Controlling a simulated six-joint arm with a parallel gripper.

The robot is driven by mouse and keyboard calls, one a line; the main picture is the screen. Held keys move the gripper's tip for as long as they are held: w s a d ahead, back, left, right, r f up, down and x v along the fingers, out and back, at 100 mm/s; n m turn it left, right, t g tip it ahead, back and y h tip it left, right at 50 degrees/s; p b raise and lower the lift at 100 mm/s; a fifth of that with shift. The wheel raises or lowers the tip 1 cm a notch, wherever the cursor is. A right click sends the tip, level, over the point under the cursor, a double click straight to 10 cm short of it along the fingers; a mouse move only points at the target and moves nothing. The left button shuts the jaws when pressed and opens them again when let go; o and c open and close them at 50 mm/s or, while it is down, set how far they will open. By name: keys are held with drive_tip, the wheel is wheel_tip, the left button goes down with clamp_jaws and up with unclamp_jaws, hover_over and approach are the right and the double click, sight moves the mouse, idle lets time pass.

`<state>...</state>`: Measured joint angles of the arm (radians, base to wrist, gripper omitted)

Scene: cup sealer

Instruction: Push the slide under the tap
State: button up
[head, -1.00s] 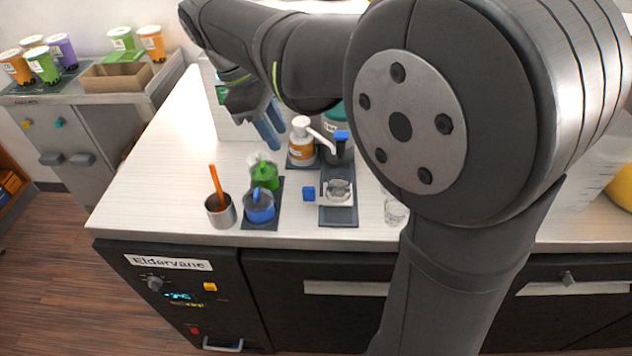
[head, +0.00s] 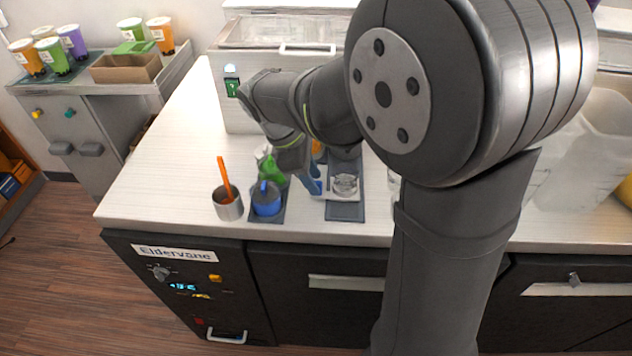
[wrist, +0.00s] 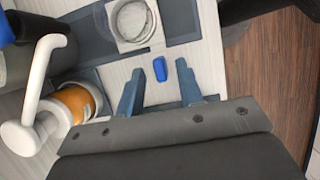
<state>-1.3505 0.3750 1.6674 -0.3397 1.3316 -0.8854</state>
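The white slide (head: 331,196) carries a clear cup (head: 344,185) and sits on a dark grey rail (head: 345,212) near the counter's front. In the wrist view, the slide (wrist: 122,47) is at the top, with its blue knob (wrist: 160,68) below it. My gripper (wrist: 160,90) is open and empty. Its fingertips sit just short of the knob, one to either side of it. In the head view my gripper (head: 313,180) is left of the slide and covers the knob. My arm hides the tap there; a dark body with blue at the wrist view's left edge may be the tap.
A white pump with an orange bottle (wrist: 76,102) stands near the left finger in the wrist view. Left of my gripper are a blue cup (head: 266,200), a green item (head: 270,165) and a metal cup (head: 228,206) with an orange stick.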

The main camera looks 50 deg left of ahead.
drive_tip(key=shift+x, duration=1.25)
clamp_jaws()
drive_tip(key=shift+w+a+r, duration=0.1)
drive_tip(key=shift+w+a, duration=1.55)
drive_tip(key=shift+a, duration=0.05)
unclamp_jaws()
drive_tip(key=v, duration=1.7)
drive_tip(key=shift+r, duration=0.15)
